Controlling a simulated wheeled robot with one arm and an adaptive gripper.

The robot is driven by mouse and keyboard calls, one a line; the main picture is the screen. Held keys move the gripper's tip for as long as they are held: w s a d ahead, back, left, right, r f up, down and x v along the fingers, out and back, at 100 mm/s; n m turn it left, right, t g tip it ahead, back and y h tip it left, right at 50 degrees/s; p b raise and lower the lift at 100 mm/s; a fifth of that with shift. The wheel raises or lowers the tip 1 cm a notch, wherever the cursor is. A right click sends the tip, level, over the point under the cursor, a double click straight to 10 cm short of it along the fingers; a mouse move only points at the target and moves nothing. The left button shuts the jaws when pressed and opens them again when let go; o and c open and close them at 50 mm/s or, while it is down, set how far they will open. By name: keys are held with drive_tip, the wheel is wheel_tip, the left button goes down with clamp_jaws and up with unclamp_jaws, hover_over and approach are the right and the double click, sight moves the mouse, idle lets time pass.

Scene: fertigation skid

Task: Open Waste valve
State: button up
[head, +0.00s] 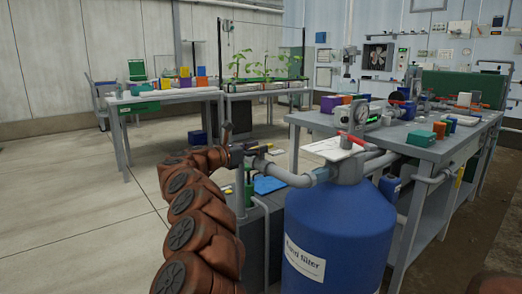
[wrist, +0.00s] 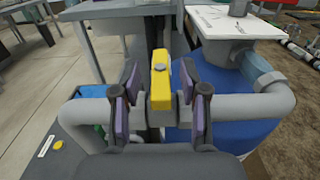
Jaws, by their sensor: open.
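A yellow valve handle (wrist: 160,92) stands on a grey pipe (wrist: 250,108) in the wrist view. The handle lies across the pipe's run. No label naming the valve is readable. My gripper (wrist: 160,80) is open, with one dark finger with purple pads on each side of the handle. Small gaps show between the pads and the handle. My arm partly hides the valve there.
The blue tank (head: 335,235), labelled as a sand filter, stands right of the valve with a white plate (head: 335,149) and a gauge on top. A grey workbench (head: 425,145) stands behind it. The floor (head: 80,210) at left is clear.

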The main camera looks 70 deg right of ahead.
drive_tip(key=shift+x, duration=1.05)
drive_tip(key=shift+c, duration=0.2)
clamp_jaws()
drive_tip(key=shift+a, duration=0.15)
